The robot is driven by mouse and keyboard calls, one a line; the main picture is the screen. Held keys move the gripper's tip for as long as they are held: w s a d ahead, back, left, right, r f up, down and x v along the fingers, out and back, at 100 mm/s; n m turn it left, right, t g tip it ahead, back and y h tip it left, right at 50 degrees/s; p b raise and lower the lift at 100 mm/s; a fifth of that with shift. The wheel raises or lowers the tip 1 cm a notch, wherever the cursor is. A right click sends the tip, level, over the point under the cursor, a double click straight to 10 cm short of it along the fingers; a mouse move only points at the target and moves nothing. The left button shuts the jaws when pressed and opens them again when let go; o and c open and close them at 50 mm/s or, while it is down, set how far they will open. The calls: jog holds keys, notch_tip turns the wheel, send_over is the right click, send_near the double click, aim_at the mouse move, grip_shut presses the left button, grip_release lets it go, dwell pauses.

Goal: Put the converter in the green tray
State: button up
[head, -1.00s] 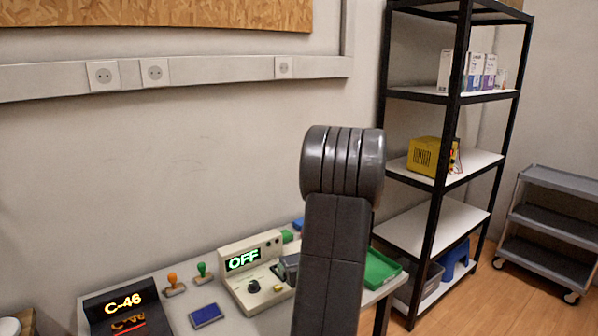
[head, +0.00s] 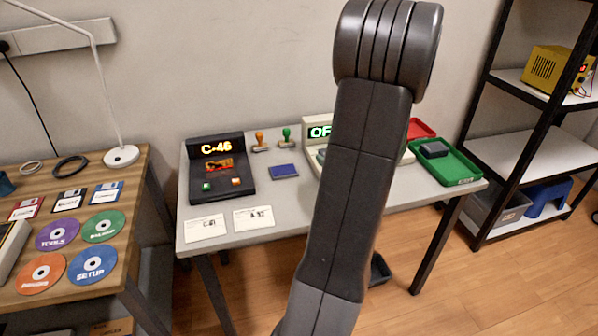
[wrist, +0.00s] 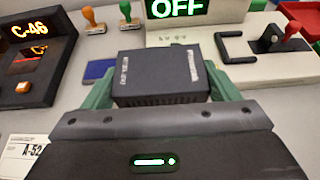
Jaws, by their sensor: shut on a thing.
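A black box with white lettering, which I take to be the converter (wrist: 160,75), sits between the green fingers of my gripper (wrist: 162,88) in the wrist view. The gripper is shut on it, above the grey table in front of the "OFF" device. In the head view my arm hides the gripper and the held box almost fully. The green tray (head: 459,174) lies at the right end of the grey table. A dark box (head: 433,149) lies in its back left part; the rest of its floor is bare.
The "OFF" device (head: 320,131) and a "C-46" console (head: 220,170) stand on the grey table (head: 300,200). Two stamps, a blue pad (head: 284,171) and two cards lie between and before them. A red tray (head: 420,129) is behind the green tray. A black shelf stands right.

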jog(key=f, duration=0.2)
jog(key=f+b, duration=0.1)
jog(key=f, duration=0.2)
jog(key=shift+s+a+f, duration=0.1)
jog(key=shift+a+f, duration=0.1)
jog(key=shift+f, duration=0.1)
jog(key=shift+f+b, duration=0.6)
jog(key=shift+f, duration=1.7)
jog(key=shift+f, duration=0.15)
jog(key=o, duration=1.2)
jog(key=shift+c, duration=0.2)
